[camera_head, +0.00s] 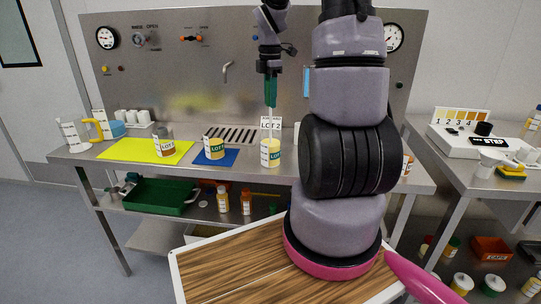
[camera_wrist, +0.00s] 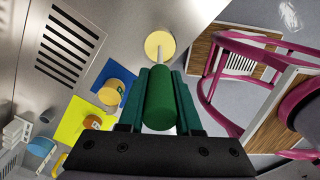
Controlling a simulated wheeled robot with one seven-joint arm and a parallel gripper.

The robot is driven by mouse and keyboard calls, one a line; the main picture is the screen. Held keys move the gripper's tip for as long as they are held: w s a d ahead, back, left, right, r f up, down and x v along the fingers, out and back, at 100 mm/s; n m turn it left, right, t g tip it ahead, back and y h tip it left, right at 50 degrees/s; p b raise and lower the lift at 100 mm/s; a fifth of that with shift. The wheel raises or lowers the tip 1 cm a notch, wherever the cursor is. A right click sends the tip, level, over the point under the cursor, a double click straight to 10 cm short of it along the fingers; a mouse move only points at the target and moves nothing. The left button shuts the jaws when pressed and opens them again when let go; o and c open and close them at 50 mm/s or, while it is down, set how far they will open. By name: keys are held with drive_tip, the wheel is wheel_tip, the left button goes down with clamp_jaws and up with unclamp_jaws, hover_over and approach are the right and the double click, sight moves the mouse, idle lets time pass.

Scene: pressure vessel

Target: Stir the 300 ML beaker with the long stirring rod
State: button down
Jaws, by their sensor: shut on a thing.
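My gripper (camera_head: 270,92) is shut on the green handle of the long stirring rod, and it points down above the steel bench. In the wrist view the green handle (camera_wrist: 160,100) sits between the two green fingers. The pale shaft hangs below it toward a labelled beaker (camera_head: 270,155) of yellow contents. The same beaker shows in the wrist view (camera_wrist: 154,45), with the shaft's end over its yellow round. I cannot tell whether the tip is inside the liquid. The volume marks are too small to read, so I cannot tell which beaker is 300 ML.
A yellow-filled beaker (camera_head: 214,150) stands on a blue mat (camera_head: 230,160). A brown-filled beaker (camera_head: 165,145) stands on a yellow mat (camera_head: 125,151). White jugs are at the far left. A side bench (camera_head: 480,168) is at right.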

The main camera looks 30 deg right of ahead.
drive_tip(key=shift+r, duration=4.15)
